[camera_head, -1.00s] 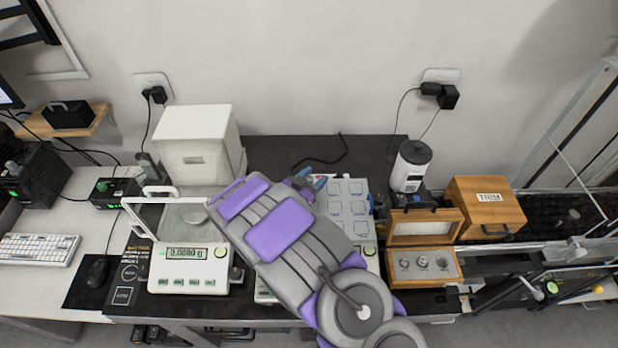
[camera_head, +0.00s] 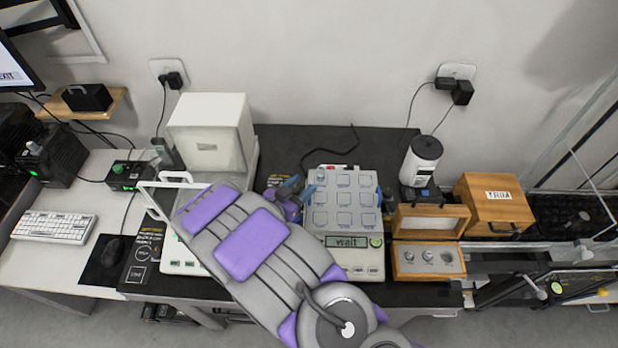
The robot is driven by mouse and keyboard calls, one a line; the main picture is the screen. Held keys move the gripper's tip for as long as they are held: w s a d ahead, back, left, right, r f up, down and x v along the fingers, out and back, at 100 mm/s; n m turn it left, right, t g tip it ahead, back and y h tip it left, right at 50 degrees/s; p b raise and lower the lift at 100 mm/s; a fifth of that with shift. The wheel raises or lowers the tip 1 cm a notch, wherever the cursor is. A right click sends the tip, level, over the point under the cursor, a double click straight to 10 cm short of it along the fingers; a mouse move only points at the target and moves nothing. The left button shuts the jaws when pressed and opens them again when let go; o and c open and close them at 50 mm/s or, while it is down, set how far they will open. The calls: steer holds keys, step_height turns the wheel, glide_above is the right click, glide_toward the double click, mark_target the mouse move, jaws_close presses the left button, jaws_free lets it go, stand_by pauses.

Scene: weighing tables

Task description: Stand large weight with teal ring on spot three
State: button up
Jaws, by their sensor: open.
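The scale with a grid of square spots (camera_head: 343,199) stands at the middle of the table, and its display reads "wait". The spot labels are too small to read. A small grey-blue upright shape (camera_head: 320,176), possibly the large weight, shows at the grid's back left spot; I cannot make out a teal ring. My gripper (camera_head: 298,189) is open beside the grid's left edge, its blue fingertips near that shape. I cannot tell whether they touch it. Part of the gripper is hidden by my arm.
An open wooden weight case (camera_head: 401,272) with small metal weights is right of the scale. A white-lidded balance (camera_head: 211,130) stands at left, partly behind my arm.

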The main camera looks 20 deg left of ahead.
steer(key=w+a+r+g+y, duration=0.2)
steer(key=w+r+g+y, duration=0.1)
steer(key=w+r+y, duration=0.25)
steer(key=s+d+r+n+g+y, duration=0.35)
steer(key=s+d+r+g, duration=0.2)
steer(key=r, duration=0.45)
steer(key=s+d+r+g+h, duration=0.1)
steer(key=s+d+g, duration=0.3)
steer(key=s+d, duration=1)
steer(key=s+d+r+g+h, duration=0.2)
steer(key=s+d+r+g, duration=0.2)
steer(key=s+d, duration=1)
steer(key=s, duration=0.3)
steer(key=shift+s+d+n, duration=0.15)
steer(key=shift+s+n, duration=0.2)
steer(key=shift+s, duration=0.05)
